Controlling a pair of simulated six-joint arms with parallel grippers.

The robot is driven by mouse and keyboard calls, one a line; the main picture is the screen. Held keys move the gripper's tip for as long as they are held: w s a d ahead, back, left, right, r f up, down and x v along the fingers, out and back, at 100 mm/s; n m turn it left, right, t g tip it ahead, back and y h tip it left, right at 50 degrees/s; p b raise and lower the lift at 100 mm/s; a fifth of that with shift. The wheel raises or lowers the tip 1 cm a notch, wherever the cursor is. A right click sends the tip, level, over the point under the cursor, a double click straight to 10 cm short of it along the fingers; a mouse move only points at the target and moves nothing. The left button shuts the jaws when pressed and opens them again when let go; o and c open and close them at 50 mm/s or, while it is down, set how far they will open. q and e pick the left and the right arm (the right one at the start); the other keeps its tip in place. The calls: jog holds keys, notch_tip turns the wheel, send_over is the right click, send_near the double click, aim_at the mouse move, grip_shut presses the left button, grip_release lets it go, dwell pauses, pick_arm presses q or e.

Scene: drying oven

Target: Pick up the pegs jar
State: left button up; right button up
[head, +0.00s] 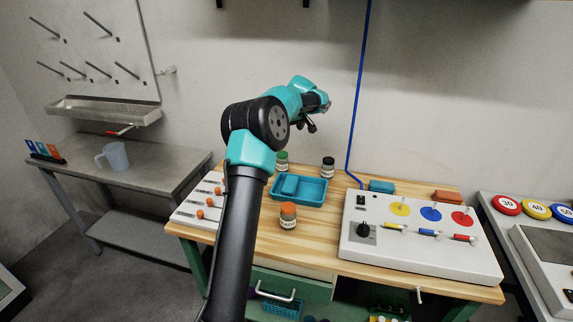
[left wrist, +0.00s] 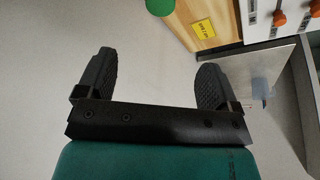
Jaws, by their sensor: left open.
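Three small jars stand on the wooden bench: one with a green lid (head: 282,161), one with a black lid (head: 328,167) and one with an orange lid (head: 288,216). Their labels are too small to read, so I cannot tell which is the pegs jar. My left gripper (head: 318,112) is raised behind and above the bench, apart from the jars. In the left wrist view its two fingers (left wrist: 152,82) are spread with nothing between them. A green rounded thing (left wrist: 160,6) is cut off at that view's top edge. My right gripper is not in view.
A blue tray (head: 317,191) lies between the jars. A white panel with orange knobs (head: 190,214) is at left; a control box (head: 400,248) stands at right. A blue cord (head: 356,110) hangs down the wall. A jug (head: 114,156) stands on the metal side table.

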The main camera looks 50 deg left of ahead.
aim_at(283, 154)
pick_arm(q)
jog(key=x, duration=1.2)
jog(key=shift+d, duration=0.1)
jog(key=shift+f, duration=0.1)
jog(key=shift+x, duration=2.65)
jog(key=shift+d, duration=0.2)
jog(key=shift+c, duration=0.2)
jog(key=c, duration=0.9)
jog(key=shift+c, duration=0.2)
notch_tip(283, 154, up, 10)
jog(key=shift+s, duration=0.1)
